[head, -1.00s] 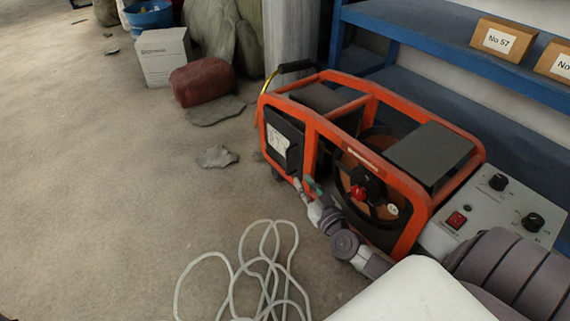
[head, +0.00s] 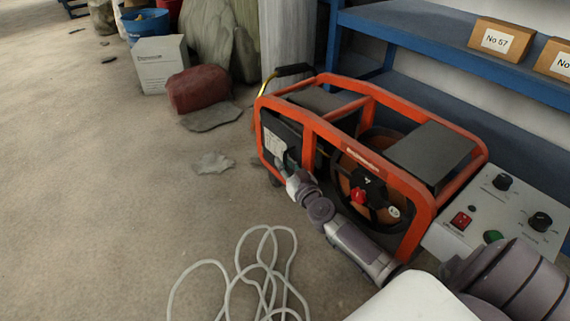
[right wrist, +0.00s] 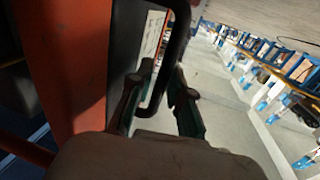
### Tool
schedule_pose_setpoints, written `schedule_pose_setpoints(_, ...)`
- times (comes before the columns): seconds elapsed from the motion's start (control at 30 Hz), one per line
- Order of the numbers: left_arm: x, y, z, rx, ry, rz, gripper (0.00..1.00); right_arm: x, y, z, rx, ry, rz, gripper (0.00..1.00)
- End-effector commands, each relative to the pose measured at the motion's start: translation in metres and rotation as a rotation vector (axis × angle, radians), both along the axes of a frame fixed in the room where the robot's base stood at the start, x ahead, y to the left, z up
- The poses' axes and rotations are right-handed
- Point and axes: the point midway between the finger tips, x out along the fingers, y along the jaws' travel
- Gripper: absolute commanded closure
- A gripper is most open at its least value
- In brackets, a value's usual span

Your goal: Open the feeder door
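The feeder door (head: 288,133) is a dark panel with a white label on the left end of the orange-framed wire feeder (head: 310,137). It looks shut. My right gripper (head: 283,163) is at the lower part of this door. In the right wrist view, a black bar handle (right wrist: 178,38) runs down between the two fingers of my right gripper (right wrist: 163,66). The fingers are apart, one on each side of the bar, with gaps showing. The white label also shows behind them. My left gripper is not in view.
A control panel (head: 510,210) with knobs and a red switch is at the feeder's right. A blue shelf (head: 420,27) stands behind. A pale cable (head: 228,290) lies coiled on the floor in front. The floor (head: 110,200) left of the door is mostly clear.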

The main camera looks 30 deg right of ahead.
Motion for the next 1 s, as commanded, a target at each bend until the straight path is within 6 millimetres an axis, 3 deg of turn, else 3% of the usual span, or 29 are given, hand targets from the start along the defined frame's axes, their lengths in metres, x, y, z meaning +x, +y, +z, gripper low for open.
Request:
schedule_pose_setpoints(0.1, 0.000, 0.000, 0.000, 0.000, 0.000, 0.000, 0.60, 0.000, 0.000, 0.000, 0.000, 0.000, 0.000, 1.00)
schedule_pose_setpoints(0.47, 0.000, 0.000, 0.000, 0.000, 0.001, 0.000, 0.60, 0.000, 0.000, 0.000, 0.000, 0.000, -0.001, 1.00)
schedule_pose_setpoints(0.67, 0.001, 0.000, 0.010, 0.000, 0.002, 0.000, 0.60, 0.001, 0.007, 0.003, 0.003, 0.000, -0.028, 1.00)
schedule_pose_setpoints(0.9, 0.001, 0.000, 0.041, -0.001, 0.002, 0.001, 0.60, 0.008, 0.035, 0.006, 0.009, 0.004, -0.143, 1.00)
schedule_pose_setpoints(1.0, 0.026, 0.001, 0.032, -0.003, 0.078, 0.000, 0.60, 0.015, 0.053, 0.006, 0.010, 0.004, -0.213, 1.00)
